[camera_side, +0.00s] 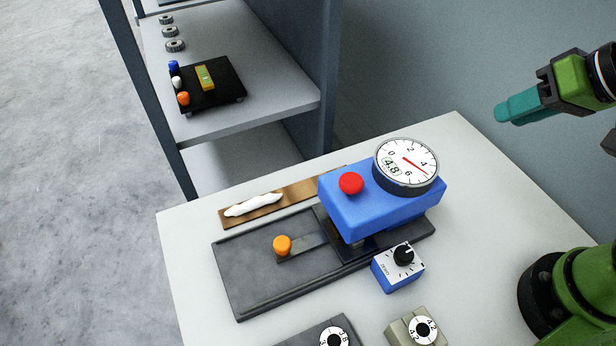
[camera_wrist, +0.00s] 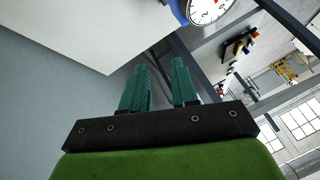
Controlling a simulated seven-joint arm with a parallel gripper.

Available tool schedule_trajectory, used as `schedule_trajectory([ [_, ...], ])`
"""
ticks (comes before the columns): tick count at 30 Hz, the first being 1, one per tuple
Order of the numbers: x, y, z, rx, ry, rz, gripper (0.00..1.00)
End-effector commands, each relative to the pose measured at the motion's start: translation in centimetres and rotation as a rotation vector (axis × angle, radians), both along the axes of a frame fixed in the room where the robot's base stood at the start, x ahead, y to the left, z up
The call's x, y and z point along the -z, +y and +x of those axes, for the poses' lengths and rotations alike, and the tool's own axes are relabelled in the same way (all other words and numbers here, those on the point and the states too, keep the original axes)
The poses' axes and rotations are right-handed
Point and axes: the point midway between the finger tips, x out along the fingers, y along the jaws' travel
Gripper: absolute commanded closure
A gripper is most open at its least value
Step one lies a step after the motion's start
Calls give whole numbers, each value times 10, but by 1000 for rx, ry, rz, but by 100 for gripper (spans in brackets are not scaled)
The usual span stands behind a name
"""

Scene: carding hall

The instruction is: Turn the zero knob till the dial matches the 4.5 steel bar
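The round dial (camera_side: 408,160) sits on a blue gauge head (camera_side: 360,208); its window reads 4.8 and its red needle points between 4 and 6. The zero knob (camera_side: 404,254) is black, on a small blue box with a white face beside the gauge base. My gripper (camera_side: 505,112) is up at the right, well away from the knob. In the wrist view my gripper (camera_wrist: 158,72) has its teal fingers apart with nothing between; the dial (camera_wrist: 207,9) shows at the top edge.
The grey gauge base (camera_side: 250,262) carries an orange-knobbed slide (camera_side: 282,245). A red button (camera_side: 351,183) tops the gauge head. A brown board (camera_side: 296,196) with white fibre lies behind. A shelf (camera_side: 260,98) holds a black tray (camera_side: 224,90). The white table's right side (camera_side: 480,190) is clear.

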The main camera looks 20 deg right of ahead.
Motion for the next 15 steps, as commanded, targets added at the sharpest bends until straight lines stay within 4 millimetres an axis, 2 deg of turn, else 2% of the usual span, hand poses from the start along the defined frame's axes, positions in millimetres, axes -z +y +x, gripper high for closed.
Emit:
schedule_trajectory([
  [1, 3, 12, 4, -52, 27, -30, 63],
  [2, 4, 21, 6, -106, 44, -61, 59],
  [5, 10, 56, 9, -427, 89, -236, 43],
  [6, 11, 69, 8, -563, 97, -302, 42],
  [15, 19, 146, -11, -1623, 71, -681, 42],
])
